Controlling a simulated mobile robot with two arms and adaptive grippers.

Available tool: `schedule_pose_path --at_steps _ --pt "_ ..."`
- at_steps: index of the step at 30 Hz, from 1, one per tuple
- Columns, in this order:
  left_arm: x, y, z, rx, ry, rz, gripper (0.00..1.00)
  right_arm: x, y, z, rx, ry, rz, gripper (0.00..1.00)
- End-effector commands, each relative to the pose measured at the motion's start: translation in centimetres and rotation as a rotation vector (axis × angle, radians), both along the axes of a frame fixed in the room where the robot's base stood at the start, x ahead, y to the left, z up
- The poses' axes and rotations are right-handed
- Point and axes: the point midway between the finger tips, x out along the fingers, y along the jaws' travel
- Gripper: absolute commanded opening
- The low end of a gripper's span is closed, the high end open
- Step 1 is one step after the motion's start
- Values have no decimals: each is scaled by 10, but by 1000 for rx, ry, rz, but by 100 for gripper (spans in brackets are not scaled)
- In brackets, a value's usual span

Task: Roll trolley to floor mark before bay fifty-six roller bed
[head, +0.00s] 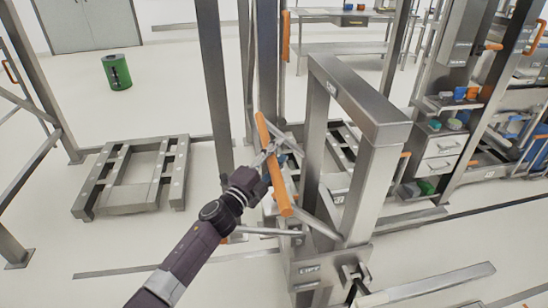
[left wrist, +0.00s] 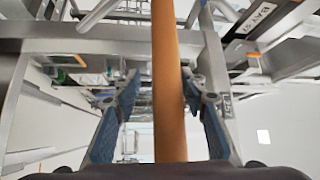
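An orange handle bar (head: 274,166) stands tilted beside a steel frame (head: 369,145) labelled "LIFT". My left gripper (head: 268,158) is at this bar. In the left wrist view the bar (left wrist: 168,90) runs between the two fingers (left wrist: 160,95), with a clear gap on the left and the right finger close to it. The fingers are open around it; I cannot tell whether the right one touches. I cannot tell which steel parts form the trolley, and no bay fifty-six label is readable. My right gripper is not in view.
A low steel frame (head: 122,208) lies on the floor at left, among upright posts (head: 214,80). A green bin (head: 117,72) stands at the back left. Shelves with coloured boxes (head: 447,102) stand at right. Pale floor is open at front left and behind the left frame.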

Motion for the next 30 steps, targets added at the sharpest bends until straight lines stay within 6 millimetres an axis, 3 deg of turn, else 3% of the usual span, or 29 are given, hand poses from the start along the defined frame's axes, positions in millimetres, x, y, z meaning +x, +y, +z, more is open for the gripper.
schedule_pose_path --at_steps 7,21,30 --pt "-19 11 -3 2 0 1 39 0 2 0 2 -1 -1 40" --pt "-93 51 -17 1 4 2 39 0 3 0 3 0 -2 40" --pt "-105 58 -18 2 2 2 39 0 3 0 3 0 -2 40"
